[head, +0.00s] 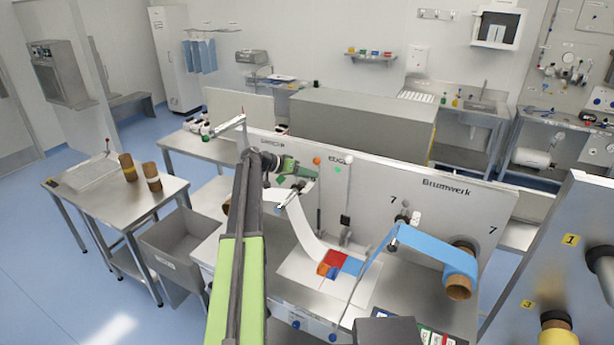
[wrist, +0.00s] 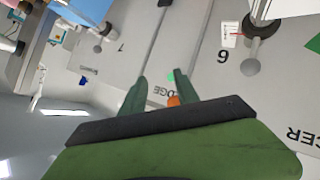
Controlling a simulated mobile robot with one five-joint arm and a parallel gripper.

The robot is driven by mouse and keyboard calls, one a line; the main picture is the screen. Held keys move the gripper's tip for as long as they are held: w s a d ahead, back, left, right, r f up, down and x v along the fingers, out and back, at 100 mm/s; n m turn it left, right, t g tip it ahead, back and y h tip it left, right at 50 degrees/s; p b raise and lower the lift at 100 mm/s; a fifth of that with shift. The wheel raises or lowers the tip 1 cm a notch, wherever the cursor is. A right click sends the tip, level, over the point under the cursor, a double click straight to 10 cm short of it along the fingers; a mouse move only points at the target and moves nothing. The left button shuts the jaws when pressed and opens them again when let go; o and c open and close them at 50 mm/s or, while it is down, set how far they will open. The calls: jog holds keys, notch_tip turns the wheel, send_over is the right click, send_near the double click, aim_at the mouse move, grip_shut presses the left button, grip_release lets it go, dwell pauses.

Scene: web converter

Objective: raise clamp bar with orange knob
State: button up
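The orange knob (head: 317,160) sits high on the grey machine panel, beside the "EDGE" label, in the head view. In the wrist view the orange knob (wrist: 173,100) shows just past my gripper's dark front edge, between the two fingers and nearer the right one. My gripper (head: 312,176) is at the panel, just below and left of the knob in the head view. Its two green fingers are spread apart in the wrist view (wrist: 160,84), with nothing visibly held. Contact with the knob cannot be told. I cannot clearly make out the clamp bar.
A white web (head: 303,228) runs down to a printed sheet on the machine's deck. A blue web (head: 425,243) leads to a roll (head: 459,286) at right. A grey bin (head: 178,245) and a table (head: 95,207) with two rolls stand at left.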

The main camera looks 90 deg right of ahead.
jog(key=w+a+r+p, duration=0.1)
jog(key=w+a, duration=0.2)
jog(key=w, duration=0.4)
jog(key=w+a+r+p, duration=0.1)
jog(key=w+a, duration=0.2)
jog(key=w, duration=0.5)
jog(key=shift+a+r, duration=0.2)
jog(key=shift+r, duration=0.05)
